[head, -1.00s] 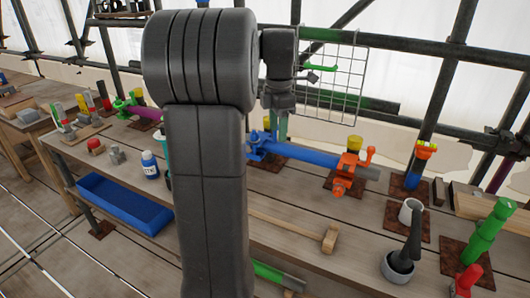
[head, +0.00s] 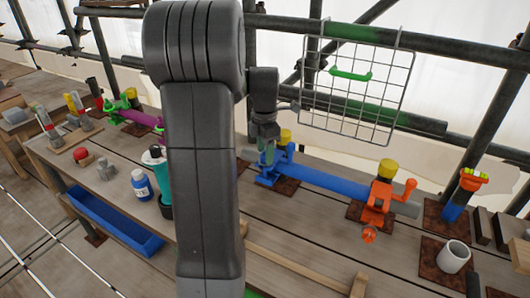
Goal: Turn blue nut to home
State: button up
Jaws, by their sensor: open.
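A blue clamp (head: 268,180) stands on a rusty plate at the left end of a blue tube (head: 325,183). The blue nut is not clearly distinguishable; a small blue part (head: 290,150) rises on the clamp beside my gripper. My gripper (head: 266,158) points down at the clamp, its fingers open and at about the clamp's upper part. I cannot tell whether they touch it or sit around the nut. My arm hides what lies to the left.
An orange clamp (head: 377,200) holds the tube's right end. A wire mesh panel (head: 355,95) with a green handle hangs behind. A grey cup (head: 453,256) stands at right. A white-and-blue bottle (head: 142,184) and a blue tray (head: 115,220) are at left.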

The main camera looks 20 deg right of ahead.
jog(key=shift+f, duration=0.6)
jog(key=c, duration=1)
jog(key=shift+o, duration=0.2)
